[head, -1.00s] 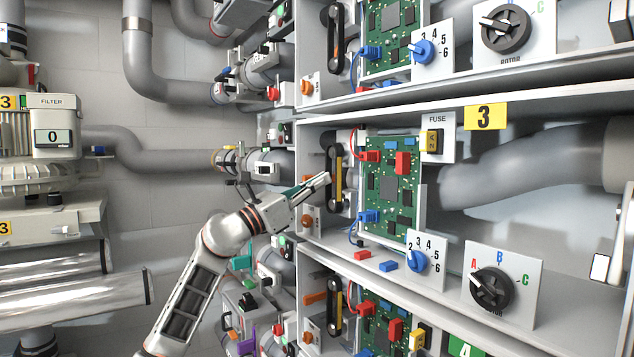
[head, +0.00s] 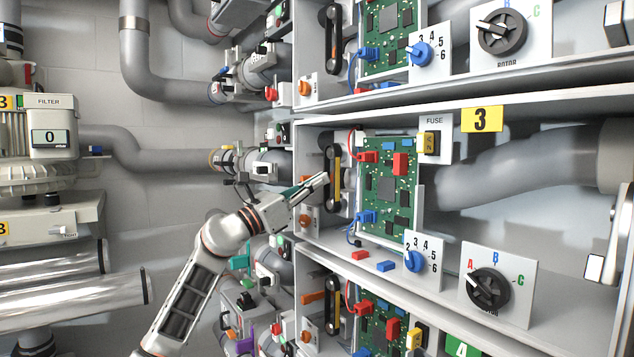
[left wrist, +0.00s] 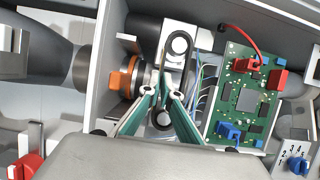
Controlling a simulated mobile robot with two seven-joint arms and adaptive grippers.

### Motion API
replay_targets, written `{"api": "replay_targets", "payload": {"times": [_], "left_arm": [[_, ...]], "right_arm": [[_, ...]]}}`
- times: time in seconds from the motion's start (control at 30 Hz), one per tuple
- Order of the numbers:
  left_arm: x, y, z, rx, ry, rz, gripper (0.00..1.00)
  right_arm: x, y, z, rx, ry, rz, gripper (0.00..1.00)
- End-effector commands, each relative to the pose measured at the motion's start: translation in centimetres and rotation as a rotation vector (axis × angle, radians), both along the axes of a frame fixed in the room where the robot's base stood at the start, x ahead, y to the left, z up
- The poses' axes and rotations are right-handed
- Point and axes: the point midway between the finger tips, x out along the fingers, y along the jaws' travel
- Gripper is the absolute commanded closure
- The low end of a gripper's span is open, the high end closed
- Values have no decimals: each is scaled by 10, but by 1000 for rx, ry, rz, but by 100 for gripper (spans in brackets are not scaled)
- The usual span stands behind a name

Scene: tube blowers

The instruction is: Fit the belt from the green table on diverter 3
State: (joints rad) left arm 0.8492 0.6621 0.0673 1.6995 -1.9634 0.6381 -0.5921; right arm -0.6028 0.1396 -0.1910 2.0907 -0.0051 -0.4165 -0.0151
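Diverter 3 is the middle shelf bay with the yellow "3" label (head: 482,119). At its left end are an upper and a lower pulley with a dark belt (head: 329,160) around at least the upper one. The upper pulley (left wrist: 179,45) and lower pulley (left wrist: 162,120) also show in the left wrist view. My left gripper (head: 324,181) reaches in front of them from the left. In the left wrist view its green fingertips (left wrist: 162,92) stand slightly apart, between the pulleys, and partly hide the belt's lower run. I cannot tell whether they touch the belt. The green table and my right gripper are out of view.
A green circuit board (head: 388,190) with red and blue plugs stands right of the pulleys. Loose red and blue blocks lie on the shelf.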

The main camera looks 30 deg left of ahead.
Motion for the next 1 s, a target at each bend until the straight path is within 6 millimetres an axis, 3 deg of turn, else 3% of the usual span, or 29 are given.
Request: {"api": "replay_targets", "payload": {"times": [1.0], "left_arm": [[0, 0, -1, 0, 1, 0, 100]], "right_arm": [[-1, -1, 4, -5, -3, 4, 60]]}}
